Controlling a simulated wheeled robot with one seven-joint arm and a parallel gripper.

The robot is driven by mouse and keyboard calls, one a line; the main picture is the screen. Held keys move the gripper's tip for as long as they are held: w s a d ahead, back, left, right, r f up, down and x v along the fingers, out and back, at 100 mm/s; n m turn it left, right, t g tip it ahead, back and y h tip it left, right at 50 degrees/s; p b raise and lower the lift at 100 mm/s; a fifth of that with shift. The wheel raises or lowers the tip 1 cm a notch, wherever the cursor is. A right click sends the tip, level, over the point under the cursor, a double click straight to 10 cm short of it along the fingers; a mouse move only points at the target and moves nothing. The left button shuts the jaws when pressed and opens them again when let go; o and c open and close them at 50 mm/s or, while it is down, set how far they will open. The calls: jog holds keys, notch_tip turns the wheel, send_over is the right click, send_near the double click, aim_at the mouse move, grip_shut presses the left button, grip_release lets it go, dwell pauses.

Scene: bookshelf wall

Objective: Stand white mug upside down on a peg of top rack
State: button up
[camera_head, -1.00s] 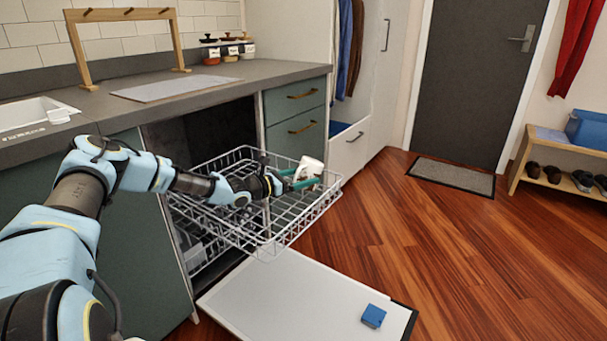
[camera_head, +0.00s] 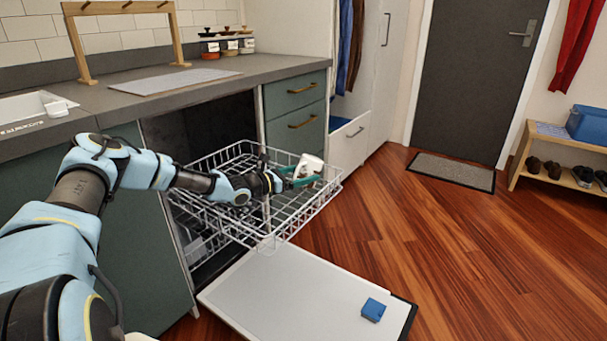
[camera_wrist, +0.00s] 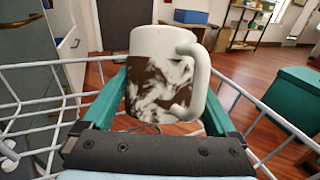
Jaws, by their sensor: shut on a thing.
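The white mug (camera_head: 311,165) has brown stain-like patches and is held over the right part of the pulled-out top rack (camera_head: 318,209) of the dishwasher. My gripper (camera_head: 303,181) has its teal fingers shut on it. In the wrist view the mug (camera_wrist: 160,42) sits between the two fingers of my gripper (camera_wrist: 165,95), its handle on the right and the brown patches lower on its side. It looks slightly tilted in the head view. I cannot tell which end is its open mouth. White wires of the top rack (camera_wrist: 38,107) surround it. Individual pegs are hard to make out.
The dishwasher door (camera_head: 285,288) lies open below, with a blue block (camera_head: 373,310) on it. A lower rack (camera_head: 197,245) is partly visible underneath. The counter (camera_head: 240,75) and drawers (camera_head: 297,120) stand behind.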

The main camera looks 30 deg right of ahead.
jog(key=shift+f, duration=0.5)
jog(key=o, duration=1.5)
notch_tip(320, 180, up, 10)
